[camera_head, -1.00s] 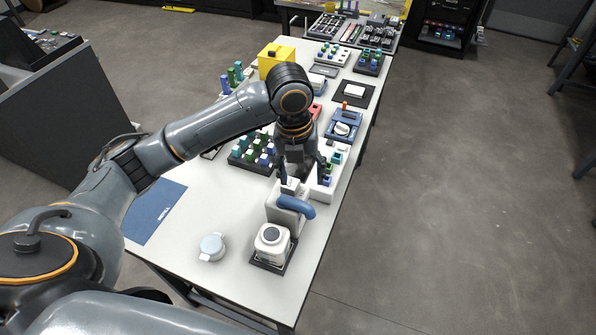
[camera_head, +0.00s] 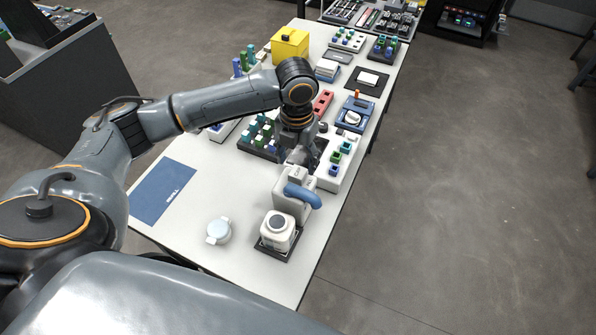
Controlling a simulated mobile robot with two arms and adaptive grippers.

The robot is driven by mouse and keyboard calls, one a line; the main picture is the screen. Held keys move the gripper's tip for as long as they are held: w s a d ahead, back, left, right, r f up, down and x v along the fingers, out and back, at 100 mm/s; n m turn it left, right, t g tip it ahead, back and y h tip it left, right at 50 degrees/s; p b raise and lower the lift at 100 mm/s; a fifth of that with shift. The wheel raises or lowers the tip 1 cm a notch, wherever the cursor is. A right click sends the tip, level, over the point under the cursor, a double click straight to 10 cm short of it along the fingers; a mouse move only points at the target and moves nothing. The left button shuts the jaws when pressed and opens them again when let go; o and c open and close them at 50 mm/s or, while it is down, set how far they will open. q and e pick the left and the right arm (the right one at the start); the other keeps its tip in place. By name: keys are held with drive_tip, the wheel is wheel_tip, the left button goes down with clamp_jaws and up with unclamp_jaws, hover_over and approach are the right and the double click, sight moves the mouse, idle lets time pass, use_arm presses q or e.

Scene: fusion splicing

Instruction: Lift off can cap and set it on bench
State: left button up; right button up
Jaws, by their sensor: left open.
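A white can with a blue curved handle (camera_head: 293,207) stands upright near the front of the bench (camera_head: 185,235). A small light cap (camera_head: 297,174) sits on top of it. My left gripper (camera_head: 299,160) is open just above and behind the cap, pointing down. The fingers partly hide each other, and I cannot tell whether they touch the cap. My right gripper is not in view.
A blue mat (camera_head: 163,192) lies farther left. Racks of coloured pieces (camera_head: 259,137) stand behind.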

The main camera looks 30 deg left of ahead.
sight(297, 174)
use_arm(q)
drive_tip(key=f, duration=0.2)
drive_tip(key=f+p, duration=0.1)
drive_tip(key=shift+s+f, duration=0.2)
drive_tip(key=shift+f, duration=0.55)
drive_tip(key=shift+c, duration=0.2)
drive_tip(key=c, duration=0.9)
drive_tip(key=shift+r, duration=0.1)
